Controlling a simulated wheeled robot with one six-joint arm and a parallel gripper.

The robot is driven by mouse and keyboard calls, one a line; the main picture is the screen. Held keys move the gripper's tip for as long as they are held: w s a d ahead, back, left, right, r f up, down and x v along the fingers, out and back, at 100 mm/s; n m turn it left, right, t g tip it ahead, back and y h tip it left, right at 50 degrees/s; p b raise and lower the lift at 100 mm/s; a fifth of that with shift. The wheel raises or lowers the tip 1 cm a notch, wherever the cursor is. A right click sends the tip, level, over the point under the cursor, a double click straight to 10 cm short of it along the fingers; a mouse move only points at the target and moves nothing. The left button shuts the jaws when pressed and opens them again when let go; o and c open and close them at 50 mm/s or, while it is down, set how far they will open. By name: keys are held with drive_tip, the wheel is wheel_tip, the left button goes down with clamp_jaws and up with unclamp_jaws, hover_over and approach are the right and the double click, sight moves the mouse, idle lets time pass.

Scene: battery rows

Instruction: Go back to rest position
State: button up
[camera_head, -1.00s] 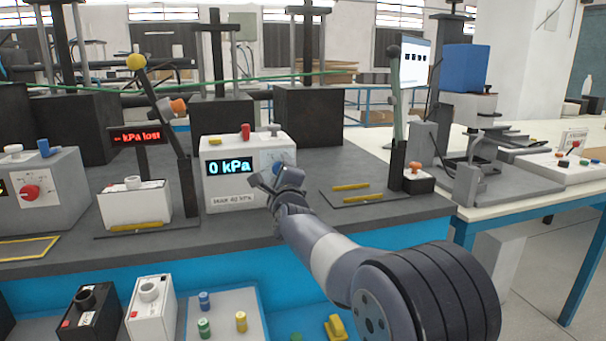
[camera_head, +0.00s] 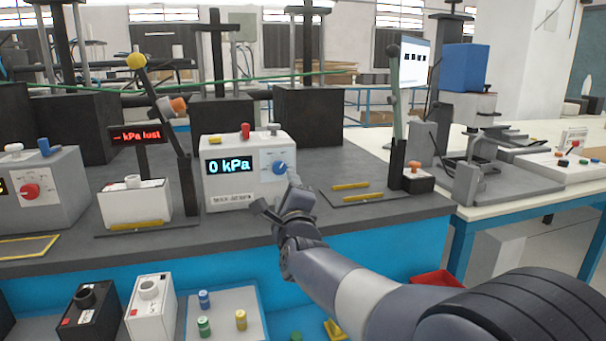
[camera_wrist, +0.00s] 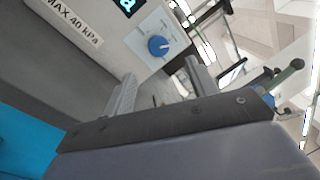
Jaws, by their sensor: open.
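My gripper (camera_head: 273,200) is in front of the white pressure box (camera_head: 220,185) on the grey bench, low and to the right of its display. It is open and empty. The box's display (camera_head: 230,167) reads "0 kPa", and its blue knob (camera_head: 279,168) shows just above my gripper, apart from it. In the wrist view the two fingers (camera_wrist: 158,92) stand apart with nothing between them, and the blue knob (camera_wrist: 158,46) lies beyond them. The label "MAX 40 kPa" shows at the upper left of that view.
A fixture with yellow strips (camera_head: 350,187) and a lever (camera_head: 395,100) stands right of the box. A white unit (camera_head: 135,205) under a red "kPa lost" display stands left. Below the bench front are battery-like boxes (camera_head: 150,310), a tray (camera_head: 222,325) with small cylinders, and a red bin (camera_head: 437,279).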

sight(281, 169)
drive_tip(key=x, duration=1)
drive_tip(key=shift+w+p, duration=0.3)
drive_tip(key=shift+p, duration=0.05)
drive_tip(key=shift+s+r+n+y+p, duration=0.1)
drive_tip(key=shift+n+y+p, duration=0.2)
drive_tip(key=shift+n+p, duration=0.7)
drive_tip(key=n+p, duration=0.1)
drive_tip(key=n, duration=0.1)
drive_tip(key=shift+n+p, duration=0.3)
drive_tip(key=n+y+p, duration=0.1)
drive_tip(key=n+p, duration=0.1)
drive_tip(key=n, duration=0.1)
drive_tip(key=n+y+p, duration=0.1)
drive_tip(key=n+p, duration=0.2)
drive_tip(key=n, duration=0.1)
drive_tip(key=shift+d, duration=0.15)
drive_tip(key=n+g+y+p, duration=0.1)
drive_tip(key=n+p, duration=0.3)
drive_tip(key=n, duration=0.2)
drive_tip(key=shift+r, duration=0.1)
drive_tip(key=n+g+p, duration=0.1)
drive_tip(key=n+p, duration=0.1)
drive_tip(key=n, duration=0.1)
drive_tip(key=shift+n+y, duration=0.3)
drive_tip(key=shift+n, duration=0.1)
drive_tip(key=shift+n+p, duration=0.3)
drive_tip(key=shift+n, duration=0.3)
drive_tip(key=shift+f, duration=0.25)
